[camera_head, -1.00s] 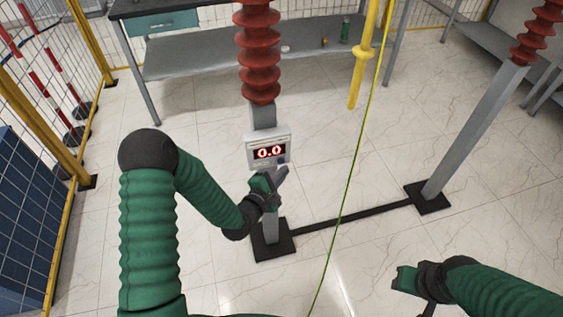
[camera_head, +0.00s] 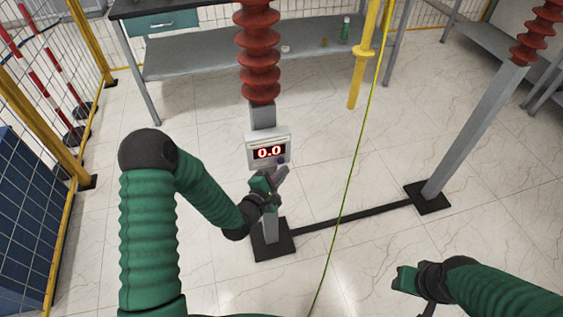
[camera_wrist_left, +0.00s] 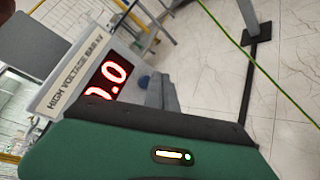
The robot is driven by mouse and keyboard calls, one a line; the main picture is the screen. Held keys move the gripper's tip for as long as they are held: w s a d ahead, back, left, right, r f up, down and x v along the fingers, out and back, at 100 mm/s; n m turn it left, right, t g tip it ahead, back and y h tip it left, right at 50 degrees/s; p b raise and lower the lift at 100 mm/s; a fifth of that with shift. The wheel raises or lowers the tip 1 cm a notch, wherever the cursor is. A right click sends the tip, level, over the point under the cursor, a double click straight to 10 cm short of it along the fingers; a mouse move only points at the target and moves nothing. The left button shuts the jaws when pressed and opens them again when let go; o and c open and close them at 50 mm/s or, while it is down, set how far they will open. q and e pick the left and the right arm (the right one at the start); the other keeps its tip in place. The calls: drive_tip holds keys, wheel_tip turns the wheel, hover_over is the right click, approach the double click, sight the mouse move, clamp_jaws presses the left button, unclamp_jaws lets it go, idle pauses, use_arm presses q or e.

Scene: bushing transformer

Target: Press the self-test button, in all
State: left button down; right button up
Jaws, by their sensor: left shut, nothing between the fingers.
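A white meter box (camera_head: 268,148) with a red 0.0 display is mounted on the grey post below the red insulator. In the left wrist view the box (camera_wrist_left: 82,88) is tilted, with high-voltage lettering and part of its display hidden by my gripper. A blue round button (camera_wrist_left: 144,81) shows on its face beside the display. My left gripper (camera_head: 280,173) is shut and empty, just below the box's lower right corner. Its grey fingers (camera_wrist_left: 161,94) appear close to the button; contact cannot be told. My right gripper (camera_head: 404,279) is low at right, away from the box; its jaw state is unclear.
A red ribbed insulator (camera_head: 259,55) rises above the box. A yellow-green cable (camera_head: 345,190) hangs to the right of the post. A black floor bar (camera_head: 350,216) joins two post bases. A grey workbench (camera_head: 210,57) stands behind. The tiled floor around is mostly clear.

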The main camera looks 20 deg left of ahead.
use_arm(q)
drive_tip(key=shift+w, duration=0.1)
drive_tip(key=shift+w+a+r, duration=0.1)
drive_tip(key=shift+w+a, duration=0.15)
idle(0.3)
drive_tip(key=shift+w+a, duration=0.25)
drive_tip(key=shift+w, duration=0.1)
idle(0.8)
drive_tip(key=shift+s+d+p, duration=0.35)
drive_tip(key=shift+s+d, duration=0.15)
drive_tip(key=shift+s, duration=0.25)
drive_tip(key=shift+s+d, duration=0.7)
drive_tip(key=shift+s, duration=0.35)
drive_tip(key=shift+s+d, duration=0.7)
drive_tip(key=shift+s, duration=0.3)
